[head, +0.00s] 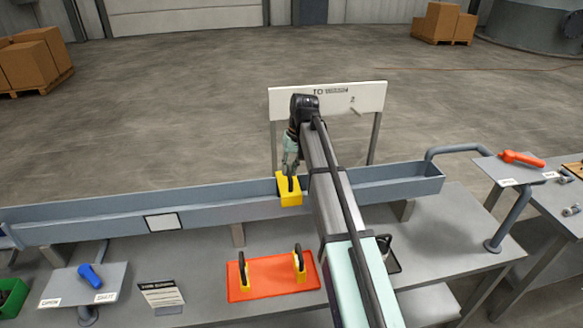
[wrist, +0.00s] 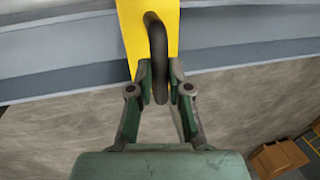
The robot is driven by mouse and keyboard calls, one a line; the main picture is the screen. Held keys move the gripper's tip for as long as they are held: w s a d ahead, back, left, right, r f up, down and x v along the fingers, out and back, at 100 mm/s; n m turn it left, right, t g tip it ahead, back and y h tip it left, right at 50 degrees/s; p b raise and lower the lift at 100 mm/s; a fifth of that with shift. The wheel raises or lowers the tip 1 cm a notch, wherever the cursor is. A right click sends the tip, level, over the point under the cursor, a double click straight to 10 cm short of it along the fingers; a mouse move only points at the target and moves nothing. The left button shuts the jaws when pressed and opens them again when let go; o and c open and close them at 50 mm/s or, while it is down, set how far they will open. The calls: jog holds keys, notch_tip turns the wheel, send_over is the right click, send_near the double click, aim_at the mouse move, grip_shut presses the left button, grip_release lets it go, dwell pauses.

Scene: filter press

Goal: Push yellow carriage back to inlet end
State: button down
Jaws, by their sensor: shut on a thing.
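The yellow carriage (head: 289,190) sits on the long grey-blue trough (head: 220,212), right of the trough's middle. It has a dark upright loop handle. In the wrist view the yellow carriage (wrist: 130,30) fills the top middle, with its dark handle (wrist: 156,50) in front of it. My gripper (head: 290,172) is above the carriage in the head view, partly hidden by my arm. In the wrist view my gripper (wrist: 160,82) has its two fingers on either side of the handle's lower end, shut on it. Which trough end is the inlet cannot be read.
An orange plate (head: 272,275) with two yellow-and-black uprights lies on the bench below the trough. A blue valve handle (head: 91,276) is at the left, a red one (head: 522,158) at the right. A white sign board (head: 360,98) stands behind. The trough left of the carriage looks clear.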

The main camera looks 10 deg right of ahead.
aim_at(296, 183)
jog(key=c, duration=1.1)
grip_release()
notch_tip(296, 183, up, 12)
jog(key=d, duration=0.2)
jog(key=shift+d, duration=0.15)
jog(key=shift+f, duration=0.15)
